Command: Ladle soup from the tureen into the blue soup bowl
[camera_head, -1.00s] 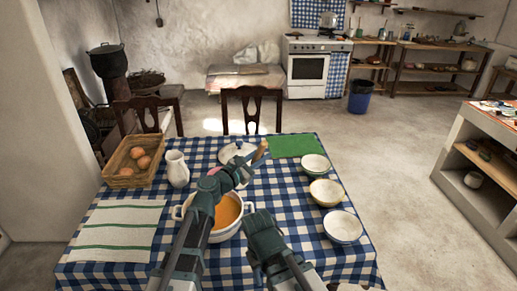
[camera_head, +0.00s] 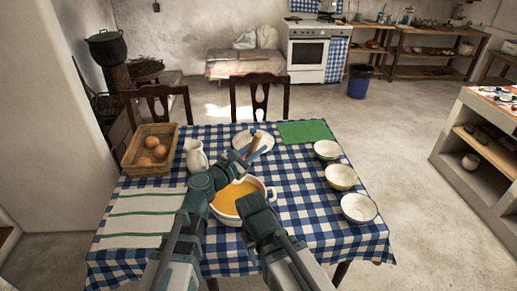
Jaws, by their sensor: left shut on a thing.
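The white tureen (camera_head: 271,192) with orange soup (camera_head: 236,194) stands near the table's middle, partly hidden by my arms. My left gripper (camera_head: 252,153) is above the tureen's far side, shut on the ladle, whose wooden handle (camera_head: 257,139) sticks up. The ladle's lower end is hidden, so I cannot tell whether it is in the soup. Three bowls stand in a row at the right; the nearest, with a blue rim, looks like the blue soup bowl (camera_head: 359,208). It looks empty. My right gripper (camera_head: 254,203) is low at the tureen's near right side; its jaws are unclear.
The other bowls are cream-yellow (camera_head: 341,177) and greenish (camera_head: 327,150). A white lid (camera_head: 243,138) lies behind the tureen, near a green cloth (camera_head: 303,132). A white jug (camera_head: 196,157), egg basket (camera_head: 150,149) and striped towel (camera_head: 143,218) are at left. Checked tablecloth is clear between tureen and bowls.

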